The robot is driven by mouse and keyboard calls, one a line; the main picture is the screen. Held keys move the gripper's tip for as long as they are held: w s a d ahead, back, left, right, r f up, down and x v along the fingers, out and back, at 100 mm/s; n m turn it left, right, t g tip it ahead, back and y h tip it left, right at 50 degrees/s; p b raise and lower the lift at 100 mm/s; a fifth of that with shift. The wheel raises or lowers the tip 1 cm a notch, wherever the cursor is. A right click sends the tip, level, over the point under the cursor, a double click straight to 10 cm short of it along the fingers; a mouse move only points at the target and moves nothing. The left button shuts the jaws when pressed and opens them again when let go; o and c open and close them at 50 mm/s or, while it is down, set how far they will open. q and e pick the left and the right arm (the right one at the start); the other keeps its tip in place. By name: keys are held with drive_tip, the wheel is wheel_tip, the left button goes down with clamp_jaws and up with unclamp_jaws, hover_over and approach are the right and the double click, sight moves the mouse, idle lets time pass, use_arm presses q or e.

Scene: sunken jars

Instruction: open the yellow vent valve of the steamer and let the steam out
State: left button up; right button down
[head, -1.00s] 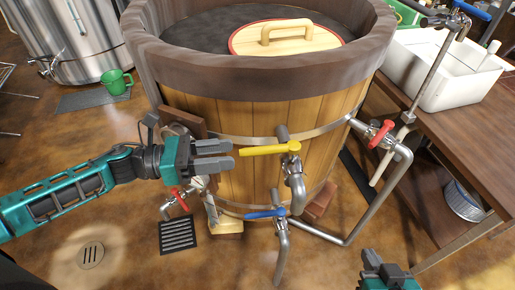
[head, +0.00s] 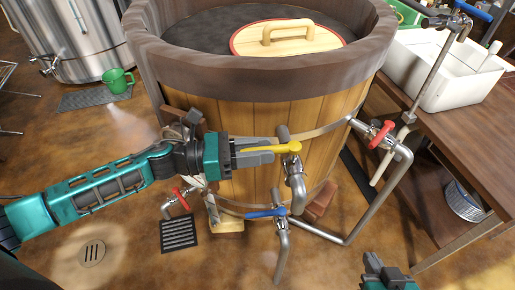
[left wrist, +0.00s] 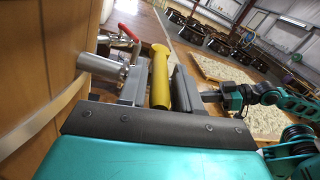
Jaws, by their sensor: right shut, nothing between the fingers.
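The yellow valve handle (head: 285,148) sits on a metal tap on the front of the wooden steamer (head: 245,110) and points left. My left gripper (head: 265,151) reaches it from the left, with one finger on each side of the handle. In the left wrist view the yellow handle (left wrist: 160,78) lies between the two fingers (left wrist: 158,90). The fingers look apart, and a firm hold on the handle cannot be made out. My right gripper (head: 375,264) is at the bottom right, shut and empty, away from the steamer. No steam is clearly visible at the yellow valve.
A blue-handled tap (head: 265,213) is below the yellow one. Red-handled taps are at the right (head: 382,133) and lower left (head: 181,198). A bent pipe (head: 375,212) runs at the right. A wooden bench (head: 470,150) stands at right. A floor grate (head: 179,233) lies below my left arm.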

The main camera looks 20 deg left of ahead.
use_arm(q)
clamp_jaws()
idle(0.4)
